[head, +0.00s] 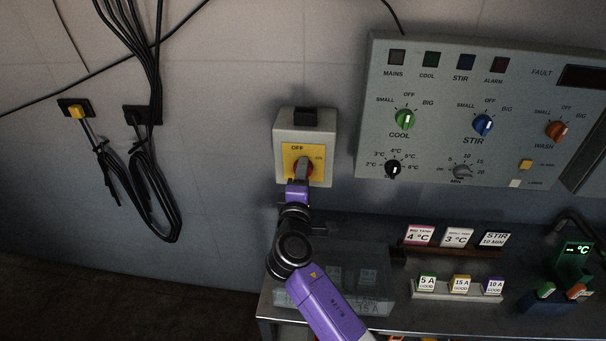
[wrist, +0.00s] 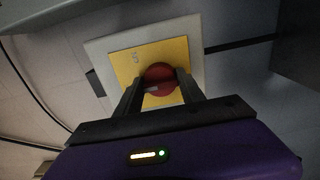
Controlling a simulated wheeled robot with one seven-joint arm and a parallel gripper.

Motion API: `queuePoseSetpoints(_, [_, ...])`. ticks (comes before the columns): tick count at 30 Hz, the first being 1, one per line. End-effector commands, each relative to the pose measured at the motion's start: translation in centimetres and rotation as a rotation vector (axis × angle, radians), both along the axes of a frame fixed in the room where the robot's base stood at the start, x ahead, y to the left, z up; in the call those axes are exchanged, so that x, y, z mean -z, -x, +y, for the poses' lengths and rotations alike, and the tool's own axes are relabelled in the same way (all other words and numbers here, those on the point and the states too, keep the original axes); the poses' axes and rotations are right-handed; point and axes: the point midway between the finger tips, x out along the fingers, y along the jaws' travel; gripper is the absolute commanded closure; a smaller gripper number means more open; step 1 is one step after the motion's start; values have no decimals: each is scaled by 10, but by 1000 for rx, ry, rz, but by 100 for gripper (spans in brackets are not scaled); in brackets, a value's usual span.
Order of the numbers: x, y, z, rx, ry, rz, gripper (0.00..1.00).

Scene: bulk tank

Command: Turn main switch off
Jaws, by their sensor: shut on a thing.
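The main switch (head: 284,134) is a grey box on the wall with a yellow plate marked OFF at the top and a smaller mark at upper right. Its red rotary knob (head: 311,168) is mostly hidden behind my gripper (head: 302,172) in the head view. In the wrist view the red knob (wrist: 158,75) sits on the yellow plate (wrist: 124,64), between the two fingers of my gripper (wrist: 159,90). The fingers are shut on the knob. The knob's exact pointing direction is hard to tell.
A grey control panel (head: 430,128) with several knobs and lamps is to the right. Below it a metal bench (head: 395,307) holds a clear bin (head: 345,272), labelled cards and fuses (head: 458,290). Black cables (head: 150,190) hang on the wall at left.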

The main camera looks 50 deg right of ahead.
Motion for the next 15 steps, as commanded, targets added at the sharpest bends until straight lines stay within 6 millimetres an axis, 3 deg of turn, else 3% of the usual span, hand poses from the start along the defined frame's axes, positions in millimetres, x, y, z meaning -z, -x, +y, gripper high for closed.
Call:
queuePoseSetpoints(9, [1, 0, 1, -2, 2, 5, 95])
queuePoseSetpoints(10, [1, 0, 1, -2, 2, 5, 50])
queuePoseSetpoints(12, [1, 0, 1, -2, 2, 4, 37])
queuePoseSetpoints(15, [1, 0, 1, -2, 1, 3, 33])
